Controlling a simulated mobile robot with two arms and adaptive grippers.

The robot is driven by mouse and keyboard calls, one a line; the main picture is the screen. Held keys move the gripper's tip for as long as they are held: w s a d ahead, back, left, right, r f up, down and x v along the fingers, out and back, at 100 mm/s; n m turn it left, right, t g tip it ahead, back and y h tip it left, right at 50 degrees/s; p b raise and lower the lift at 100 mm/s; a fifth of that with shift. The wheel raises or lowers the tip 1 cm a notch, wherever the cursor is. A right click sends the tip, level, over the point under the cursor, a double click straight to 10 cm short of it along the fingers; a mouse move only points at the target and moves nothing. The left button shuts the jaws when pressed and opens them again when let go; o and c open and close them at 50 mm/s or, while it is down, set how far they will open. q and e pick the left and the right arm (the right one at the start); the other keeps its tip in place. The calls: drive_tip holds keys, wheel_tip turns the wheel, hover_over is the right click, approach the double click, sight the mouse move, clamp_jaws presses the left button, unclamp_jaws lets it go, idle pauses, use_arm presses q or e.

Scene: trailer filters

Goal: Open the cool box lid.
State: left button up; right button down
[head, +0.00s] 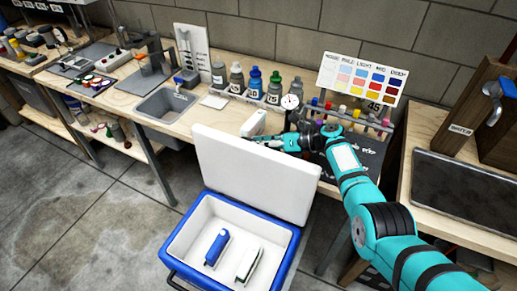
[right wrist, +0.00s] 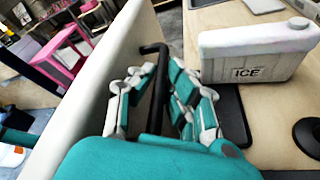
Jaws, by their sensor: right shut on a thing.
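The cool box (head: 170,240) is blue with a white inside and stands open on the floor side of the bench. Its white lid (head: 255,175) is raised and stands steeply up at the back of the box. The lid also fills the left of the right wrist view (right wrist: 110,75). My right gripper (head: 277,141) is behind the lid's upper edge, partly hidden by it. In the right wrist view my right gripper (right wrist: 160,70) is shut on the black lid handle (right wrist: 153,48). My left gripper is not in view.
A blue-and-white item (head: 217,247) and a white one (head: 248,263) lie in the box. A white ICE block (right wrist: 255,55) stands on the bench close to my right gripper. Bottles (head: 255,85) and a colour chart (head: 362,78) are behind. Floor to the left is clear.

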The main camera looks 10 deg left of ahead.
drive_tip(key=shift+f, duration=0.2)
drive_tip(key=c, duration=1.6)
unclamp_jaws()
drive_tip(key=shift+c, duration=0.2)
drive_tip(key=shift+r, duration=0.1)
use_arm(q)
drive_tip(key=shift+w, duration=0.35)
use_arm(e)
drive_tip(key=v, duration=1.2)
drive_tip(key=shift+w, duration=0.1)
